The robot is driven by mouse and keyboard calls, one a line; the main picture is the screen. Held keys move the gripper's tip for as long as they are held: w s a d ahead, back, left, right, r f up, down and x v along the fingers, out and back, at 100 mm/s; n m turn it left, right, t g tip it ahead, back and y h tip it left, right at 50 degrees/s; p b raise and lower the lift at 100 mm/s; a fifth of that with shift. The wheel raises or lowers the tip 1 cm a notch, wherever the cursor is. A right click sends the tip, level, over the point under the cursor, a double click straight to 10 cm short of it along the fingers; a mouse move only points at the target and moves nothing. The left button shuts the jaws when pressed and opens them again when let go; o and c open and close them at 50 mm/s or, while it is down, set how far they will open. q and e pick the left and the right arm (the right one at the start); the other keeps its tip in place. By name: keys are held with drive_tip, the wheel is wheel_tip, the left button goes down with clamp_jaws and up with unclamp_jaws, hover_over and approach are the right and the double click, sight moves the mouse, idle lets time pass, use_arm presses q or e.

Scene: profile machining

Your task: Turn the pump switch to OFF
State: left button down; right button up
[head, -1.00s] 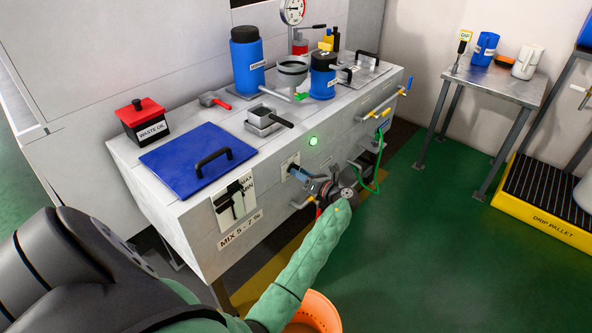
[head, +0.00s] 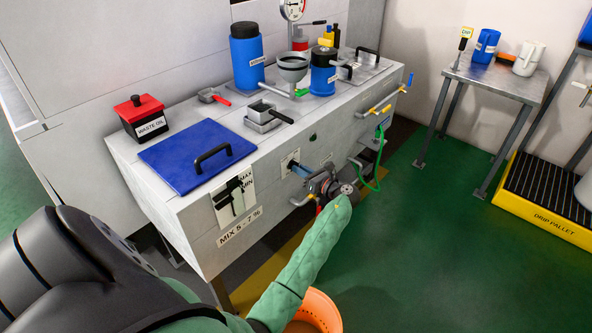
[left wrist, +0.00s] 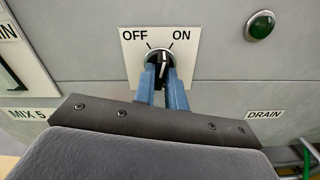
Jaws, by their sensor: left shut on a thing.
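The pump switch is a black knob (left wrist: 159,57) with a white mark, on a pale plate (left wrist: 134,64) lettered OFF on the left and ON on the right. In the left wrist view the mark looks nearly upright; I cannot tell exactly which label it points to. My left gripper (left wrist: 163,86) is shut on the knob, one blue finger on each side. In the head view the left gripper (head: 302,170) reaches the front of the machine tank, hiding part of the switch plate (head: 290,162). My right gripper is not in view.
The round green lamp (left wrist: 260,25) right of the switch is dark. A DRAIN label (left wrist: 265,115) sits below it. An orange bucket (head: 322,310) stands on the floor below.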

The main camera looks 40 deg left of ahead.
use_arm(q)
drive_tip(key=shift+n, duration=0.6)
drive_tip(key=n+b, duration=0.3)
drive_tip(key=n, duration=0.1)
drive_tip(key=shift+n, duration=0.3)
